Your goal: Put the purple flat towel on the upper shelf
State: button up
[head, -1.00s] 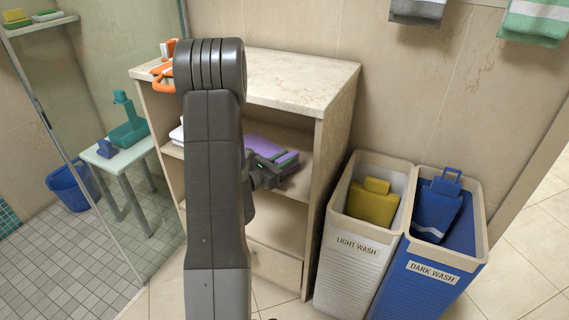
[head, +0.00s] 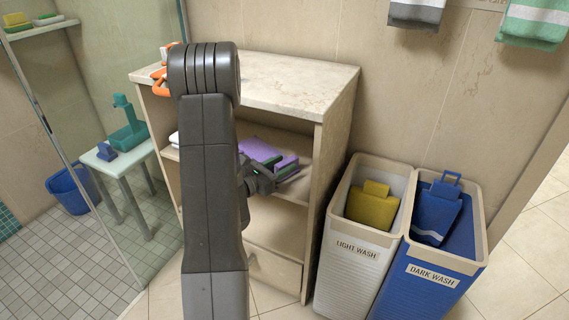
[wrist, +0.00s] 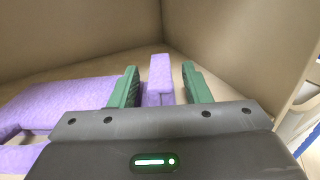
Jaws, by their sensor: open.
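The purple flat towel (head: 258,149) lies on the upper shelf (head: 300,182) of the beige cabinet. In the wrist view the purple towel (wrist: 75,104) lies flat on the shelf board, with a raised purple tab (wrist: 160,78) standing between the fingers. My gripper (head: 285,169) is inside the shelf opening at the towel's near right side. Its green fingers (wrist: 160,88) are apart, one on each side of the tab, with a visible gap on the right. My arm hides the left part of the shelf in the head view.
The cabinet's right side wall (head: 335,140) stands close to the gripper. The marble top (head: 290,80) is above it. Light wash bin (head: 345,245) and dark wash bin (head: 432,278) stand at the right. A white item (head: 174,138) sits at the shelf's left.

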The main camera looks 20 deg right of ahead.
jog(key=p+v, duration=0.1)
jog(key=v, duration=0.9)
jog(key=shift+s+a, duration=0.15)
jog(key=shift+a, duration=0.15)
